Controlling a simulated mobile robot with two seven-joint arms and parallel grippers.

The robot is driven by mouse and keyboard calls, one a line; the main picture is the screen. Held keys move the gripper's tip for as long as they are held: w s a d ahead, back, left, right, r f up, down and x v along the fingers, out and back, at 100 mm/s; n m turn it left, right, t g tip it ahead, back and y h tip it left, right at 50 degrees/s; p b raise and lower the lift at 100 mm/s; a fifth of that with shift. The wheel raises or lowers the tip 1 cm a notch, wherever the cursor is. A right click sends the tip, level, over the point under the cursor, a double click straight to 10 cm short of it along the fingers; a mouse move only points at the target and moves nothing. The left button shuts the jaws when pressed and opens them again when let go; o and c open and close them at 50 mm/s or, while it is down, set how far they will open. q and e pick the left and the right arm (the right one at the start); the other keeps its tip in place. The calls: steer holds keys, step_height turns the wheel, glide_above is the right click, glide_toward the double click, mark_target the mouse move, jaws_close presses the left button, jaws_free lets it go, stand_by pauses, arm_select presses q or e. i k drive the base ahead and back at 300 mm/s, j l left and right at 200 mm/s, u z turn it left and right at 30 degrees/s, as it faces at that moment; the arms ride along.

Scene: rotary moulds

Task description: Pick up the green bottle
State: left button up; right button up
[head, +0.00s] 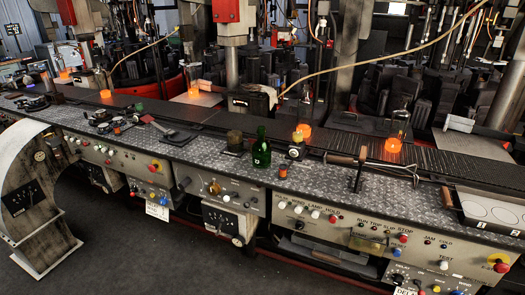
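The green bottle (261,149) stands upright on the metal counter (330,187), a little right of the middle of the head view. A dark squat jar or can (235,141) stands just left of it. A small jar with a yellowish top (297,147) stands to its right. A small red-topped object (283,171) sits near the counter's front edge, right of the bottle. Neither of my grippers shows in the head view.
Glowing orange glasses (393,146) stand along the dark conveyor (450,157) behind the counter. A T-shaped tool (372,161) lies to the right. Dark tools (170,132) lie to the left. Control panels (330,226) with knobs face the front above the open floor (160,262).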

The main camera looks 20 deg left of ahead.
mark_target(261, 149)
steer(key=i+j+z, duration=0.1)
steer(key=j, duration=0.3)
steer(key=i+j+z, duration=0.1)
steer(key=j, duration=0.35)
steer(key=i+j+z, duration=0.1)
steer(key=j, duration=0.3)
